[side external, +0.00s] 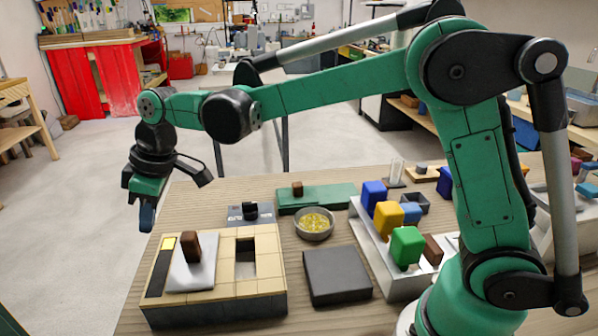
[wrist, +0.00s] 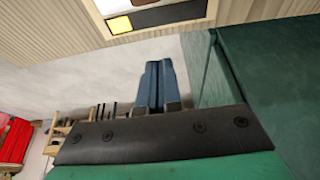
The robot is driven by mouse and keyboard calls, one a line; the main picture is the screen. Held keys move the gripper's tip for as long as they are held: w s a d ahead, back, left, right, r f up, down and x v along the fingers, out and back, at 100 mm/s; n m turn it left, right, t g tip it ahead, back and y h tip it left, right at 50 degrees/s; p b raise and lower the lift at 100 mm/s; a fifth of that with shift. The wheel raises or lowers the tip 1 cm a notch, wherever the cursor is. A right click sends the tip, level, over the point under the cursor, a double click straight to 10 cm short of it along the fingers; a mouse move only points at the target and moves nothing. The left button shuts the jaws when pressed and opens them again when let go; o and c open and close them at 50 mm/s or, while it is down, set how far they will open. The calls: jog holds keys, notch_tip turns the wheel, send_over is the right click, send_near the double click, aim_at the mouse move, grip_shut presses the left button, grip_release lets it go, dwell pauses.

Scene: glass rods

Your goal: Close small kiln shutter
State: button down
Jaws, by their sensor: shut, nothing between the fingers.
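The small kiln (side external: 215,307) is a low tan brick box at the front left of the table. A square dark opening (side external: 245,262) shows in its top. The shutter, a pale metal plate (side external: 190,275) with an upright brown handle (side external: 191,246), lies on the top left of the opening, which is uncovered. My gripper (side external: 147,218) hangs in the air beyond the kiln's far left, above the table's left edge, apart from the handle. Its blue fingers (wrist: 155,85) are shut together and empty. The wrist view catches a yellow patch (wrist: 120,25) on the kiln's top at the upper edge.
A dark grey block (side external: 337,275) stands right of the kiln. Behind are a bowl of yellow bits (side external: 314,224), a small dark-knobbed grey block (side external: 250,212) and a green slab (side external: 316,197). A grey tray with coloured blocks (side external: 408,245) is further right. Air left of the kiln is free.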

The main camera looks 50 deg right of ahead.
aim_at(183, 260)
jog(key=x, duration=0.3)
jog(key=shift+f, duration=0.1)
jog(key=shift+d+f, duration=0.1)
jog(key=shift+f, duration=0.25)
jog(key=shift+s+d, duration=1.25)
jog(key=shift+s, duration=0.1)
